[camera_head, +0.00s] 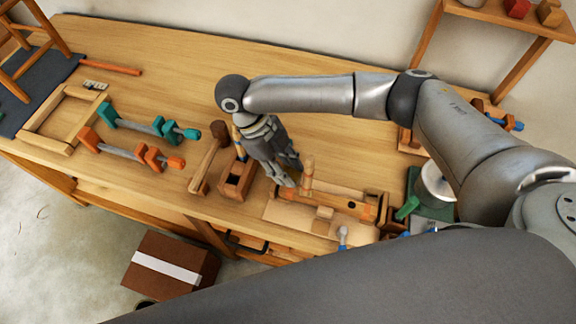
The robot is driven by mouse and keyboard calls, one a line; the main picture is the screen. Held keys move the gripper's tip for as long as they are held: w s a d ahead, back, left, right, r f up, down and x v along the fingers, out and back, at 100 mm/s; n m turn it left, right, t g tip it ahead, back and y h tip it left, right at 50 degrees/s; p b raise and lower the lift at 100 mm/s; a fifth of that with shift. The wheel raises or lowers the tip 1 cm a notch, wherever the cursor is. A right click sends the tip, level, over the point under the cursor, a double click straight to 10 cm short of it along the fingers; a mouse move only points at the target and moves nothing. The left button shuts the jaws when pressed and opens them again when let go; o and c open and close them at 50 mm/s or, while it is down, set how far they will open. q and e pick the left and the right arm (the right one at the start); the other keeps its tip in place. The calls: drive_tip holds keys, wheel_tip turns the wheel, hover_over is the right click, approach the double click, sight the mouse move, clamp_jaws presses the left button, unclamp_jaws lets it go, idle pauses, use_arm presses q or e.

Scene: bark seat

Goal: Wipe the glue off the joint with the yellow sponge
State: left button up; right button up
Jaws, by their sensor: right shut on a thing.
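My right gripper (287,174) reaches down over the bench, just left of an upright wooden piece. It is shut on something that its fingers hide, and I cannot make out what. The wooden joint work (338,203) is a long brown rail with a short upright piece (308,172) at its left end. It lies on a pale board (284,214). I cannot make out glue on it at this size. A small tan block (324,212) sits in front of the rail. I cannot clearly identify the yellow sponge. My left gripper is not in view.
A wooden plane (238,180) and a mallet (207,165) lie left of my gripper. Teal (150,124) and orange (134,151) clamps and a wooden frame (65,118) lie farther left. A green-based item (432,206) stands right of the joint. The bench's back middle is clear.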

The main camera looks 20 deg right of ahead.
drive_tip(key=shift+f, duration=0.15)
drive_tip(key=shift+d+f+b, duration=0.1)
drive_tip(key=shift+f+b, duration=0.15)
drive_tip(key=shift+b, duration=0.05)
wheel_tip(320, 180, down, 4)
drive_tip(key=b, duration=0.3)
drive_tip(key=shift+r, duration=0.25)
drive_tip(key=shift+f+b, duration=0.45)
drive_tip(key=shift+b, duration=0.05)
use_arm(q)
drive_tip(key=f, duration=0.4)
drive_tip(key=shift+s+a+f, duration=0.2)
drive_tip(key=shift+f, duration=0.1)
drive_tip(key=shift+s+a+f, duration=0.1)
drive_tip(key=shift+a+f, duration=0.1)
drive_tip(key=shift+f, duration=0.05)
use_arm(e)
drive_tip(key=shift+f, duration=0.4)
drive_tip(key=shift+w+d, duration=0.1)
drive_tip(key=shift+w, duration=0.1)
